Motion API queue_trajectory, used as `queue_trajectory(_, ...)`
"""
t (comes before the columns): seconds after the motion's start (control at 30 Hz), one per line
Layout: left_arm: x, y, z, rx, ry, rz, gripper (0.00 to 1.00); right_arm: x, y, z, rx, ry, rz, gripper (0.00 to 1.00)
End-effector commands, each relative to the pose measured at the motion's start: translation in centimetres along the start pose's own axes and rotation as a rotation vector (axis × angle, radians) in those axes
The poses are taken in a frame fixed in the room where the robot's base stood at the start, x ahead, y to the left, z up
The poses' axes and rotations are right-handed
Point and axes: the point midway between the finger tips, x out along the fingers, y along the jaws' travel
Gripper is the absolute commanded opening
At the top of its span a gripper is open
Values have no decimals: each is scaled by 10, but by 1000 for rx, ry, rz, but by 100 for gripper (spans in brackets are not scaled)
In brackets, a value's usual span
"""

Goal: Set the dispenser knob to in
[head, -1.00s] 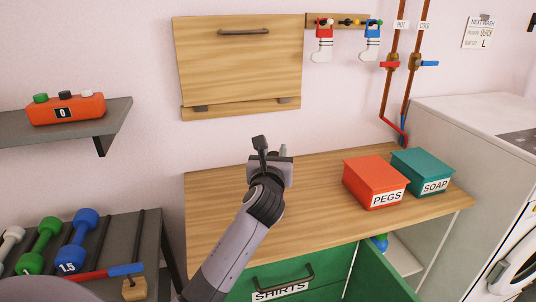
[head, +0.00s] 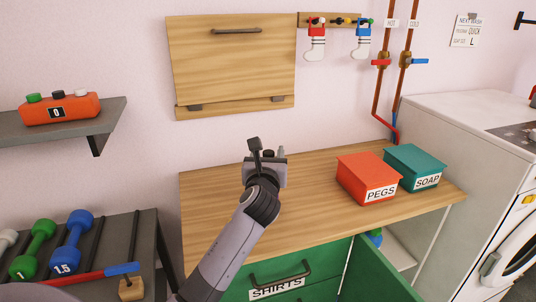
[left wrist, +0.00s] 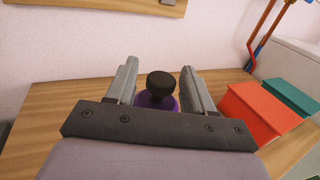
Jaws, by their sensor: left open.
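My left gripper (head: 267,150) is open above the wooden counter in the head view. In the left wrist view, a round black knob (left wrist: 161,84) on a purple body (left wrist: 158,100) shows between its two spread fingers, with gaps on both sides. I cannot tell whether this is the dispenser knob, and no "in" marking is readable. The purple body is mostly hidden behind the gripper in both views. My right gripper is not in view.
A red PEGS box (head: 368,177) and a teal SOAP box (head: 414,165) stand on the counter (head: 215,200) to the right. A green door (head: 378,272) stands open below. A white washing machine (head: 470,150) is at the right. A shelf (head: 110,117) juts out at left.

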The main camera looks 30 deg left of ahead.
Motion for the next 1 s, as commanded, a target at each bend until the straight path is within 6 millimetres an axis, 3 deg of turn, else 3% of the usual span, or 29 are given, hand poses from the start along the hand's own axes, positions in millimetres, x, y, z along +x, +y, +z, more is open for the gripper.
queue_trajectory(0.5, -62, 0, -2, 1, 3, 1, 52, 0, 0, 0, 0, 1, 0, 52)
queue_trajectory(1.0, -69, 0, -2, 1, 4, 1, 52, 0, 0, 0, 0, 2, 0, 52)
